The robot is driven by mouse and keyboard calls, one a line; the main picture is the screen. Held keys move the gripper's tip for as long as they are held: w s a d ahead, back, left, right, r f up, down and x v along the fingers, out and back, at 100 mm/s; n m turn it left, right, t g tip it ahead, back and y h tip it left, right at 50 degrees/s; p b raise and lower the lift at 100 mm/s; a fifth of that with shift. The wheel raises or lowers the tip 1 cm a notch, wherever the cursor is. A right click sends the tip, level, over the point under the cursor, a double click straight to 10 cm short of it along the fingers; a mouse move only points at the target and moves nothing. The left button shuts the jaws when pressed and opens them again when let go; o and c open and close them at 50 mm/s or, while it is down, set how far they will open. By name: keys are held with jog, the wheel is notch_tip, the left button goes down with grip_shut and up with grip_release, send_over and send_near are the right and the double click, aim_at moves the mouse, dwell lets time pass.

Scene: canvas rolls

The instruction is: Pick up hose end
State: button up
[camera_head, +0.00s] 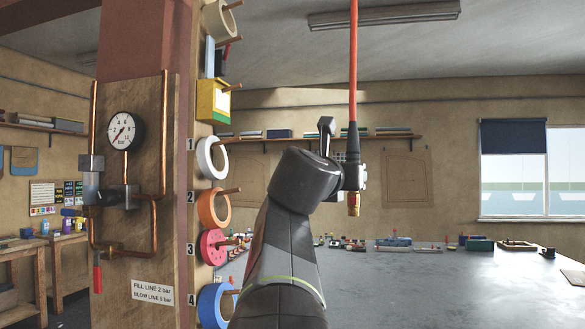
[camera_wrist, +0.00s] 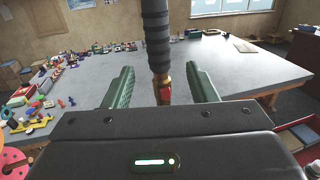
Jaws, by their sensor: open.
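An orange hose (camera_head: 353,60) hangs straight down from above in the head view. Its hose end has a black ribbed sleeve (camera_wrist: 157,40) and a brass tip (camera_head: 353,204). My gripper (camera_wrist: 160,72) is open, with one green finger on each side of the hose end in the wrist view. The brass tip, with a red band, shows between the fingers, and I see gaps on both sides. In the head view my gripper is beside the sleeve, its fingers mostly hidden. I cannot tell the exact depth of the hose between them.
A large grey table (camera_head: 430,285) with several small items along its far edge lies below. A post at left carries several tape rolls (camera_head: 213,212) on pegs and a pressure gauge (camera_head: 124,131) with copper pipes. The air around the hose is clear.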

jog(key=x, duration=0.2)
jog(key=p+x, duration=0.1)
jog(key=x, duration=0.4)
jog(key=shift+w+r+p, duration=0.15)
jog(key=shift+r+p, duration=0.1)
jog(key=shift+p, duration=0.1)
grip_shut()
jog(key=shift+r, duration=0.1)
